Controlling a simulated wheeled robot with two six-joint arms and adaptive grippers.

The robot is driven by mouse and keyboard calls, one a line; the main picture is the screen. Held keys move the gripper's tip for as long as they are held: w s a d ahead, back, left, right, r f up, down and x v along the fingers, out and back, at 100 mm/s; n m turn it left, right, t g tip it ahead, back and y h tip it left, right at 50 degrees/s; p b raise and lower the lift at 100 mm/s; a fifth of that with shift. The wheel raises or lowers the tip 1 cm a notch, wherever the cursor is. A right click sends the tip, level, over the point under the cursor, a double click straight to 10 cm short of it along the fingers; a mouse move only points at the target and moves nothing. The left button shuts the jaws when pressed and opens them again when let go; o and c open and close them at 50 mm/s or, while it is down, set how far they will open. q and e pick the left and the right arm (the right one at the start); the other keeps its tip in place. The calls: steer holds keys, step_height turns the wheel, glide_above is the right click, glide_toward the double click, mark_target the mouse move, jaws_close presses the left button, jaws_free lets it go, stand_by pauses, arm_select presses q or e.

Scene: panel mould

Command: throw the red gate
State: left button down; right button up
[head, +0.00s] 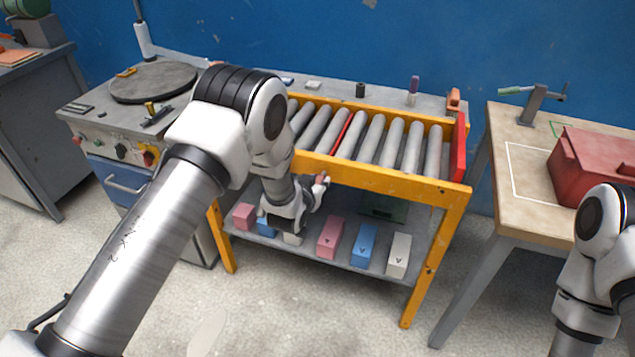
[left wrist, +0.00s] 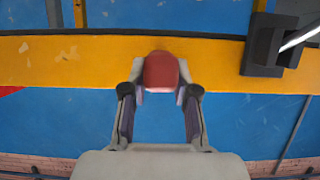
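The red gate (head: 460,147) is an upright red plate at the right end of the roller conveyor (head: 330,165). My left gripper (head: 319,186) is low at the conveyor's front, just below the yellow rail and well left of the gate. In the left wrist view a rounded red knob (left wrist: 161,72) fills the gap between the fingertips of my left gripper (left wrist: 160,78), which appear to touch both its sides. The yellow rail (left wrist: 60,62) lies behind the knob. The knob's mounting is hidden. My right arm shows at the right edge, its gripper out of view.
A shelf under the conveyor holds pink, blue and white blocks (head: 364,246). A bench (head: 520,225) with a red box (head: 600,165) stands to the right. A grey cabinet with a turntable (head: 153,82) stands to the left. A thin red strip (head: 343,131) lies among the rollers.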

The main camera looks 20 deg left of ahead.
arm_select(q)
step_height(320, 180, up, 6)
steer(key=p, duration=0.2)
steer(key=shift+f+p, duration=0.2)
steer(key=shift+p, duration=0.2)
steer(key=shift+w, duration=0.1)
steer(key=c, duration=0.9)
jaws_free()
steer(key=shift+s, duration=0.45)
steer(key=v, duration=1.1)
steer(key=shift+s+r, duration=0.1)
steer(key=shift+r, duration=0.1)
